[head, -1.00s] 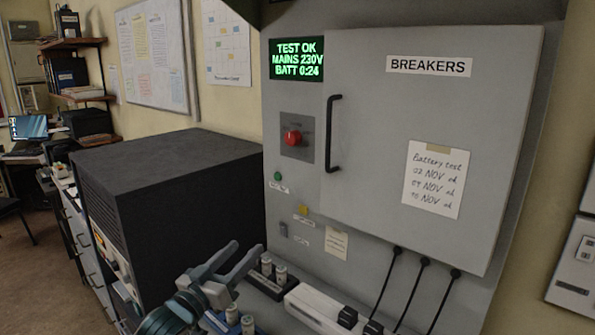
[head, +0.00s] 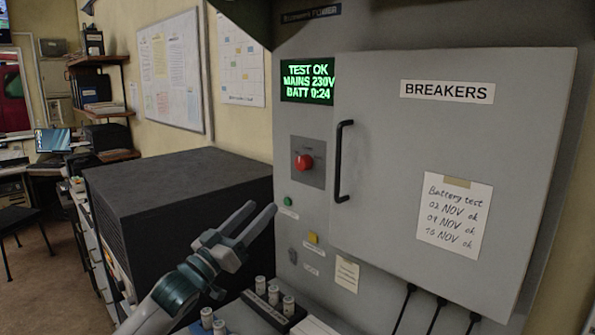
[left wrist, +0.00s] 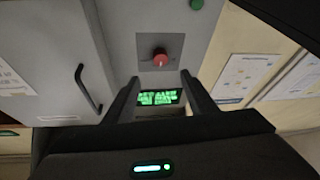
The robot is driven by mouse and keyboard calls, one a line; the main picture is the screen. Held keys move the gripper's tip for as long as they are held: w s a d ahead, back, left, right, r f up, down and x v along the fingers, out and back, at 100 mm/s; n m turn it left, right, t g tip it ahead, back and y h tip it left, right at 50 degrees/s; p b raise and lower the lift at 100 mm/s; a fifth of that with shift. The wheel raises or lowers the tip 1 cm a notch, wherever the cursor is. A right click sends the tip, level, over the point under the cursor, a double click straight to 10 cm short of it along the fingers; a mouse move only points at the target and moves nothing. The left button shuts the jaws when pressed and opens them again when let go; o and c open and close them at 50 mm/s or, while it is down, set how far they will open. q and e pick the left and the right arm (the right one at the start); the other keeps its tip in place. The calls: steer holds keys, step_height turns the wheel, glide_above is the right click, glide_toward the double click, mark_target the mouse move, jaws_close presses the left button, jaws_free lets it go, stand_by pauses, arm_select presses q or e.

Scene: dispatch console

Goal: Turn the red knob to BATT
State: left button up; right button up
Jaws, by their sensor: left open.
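The red knob (head: 304,162) sits on a grey square plate on the cabinet front, under the green display (head: 308,81) that reads TEST OK, MAINS 230V, BATT 0:24. The labels around the knob are too small to read. My left gripper (head: 262,214) is open and empty, below and left of the knob and apart from it. In the left wrist view the red knob (left wrist: 160,57) shows beyond and between the two open fingers (left wrist: 160,82). My right gripper is not in view.
The breaker door's black handle (head: 343,161) stands out just right of the knob. A green button (head: 288,201) and a yellow button (head: 313,238) sit below it. A large dark box (head: 170,205) stands at left. White cylinders (head: 274,295) stand below the gripper.

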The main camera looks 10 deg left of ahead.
mark_target(300, 167)
arm_select(q)
steer(key=p+x, duration=0.6)
steer(key=x, duration=0.9)
steer(key=shift+w+r+p, duration=0.15)
steer(key=shift+p, duration=0.15)
steer(key=shift+x, duration=0.8)
steer(key=shift+d, duration=0.1)
steer(key=shift+c, duration=0.4)
steer(key=c, duration=1)
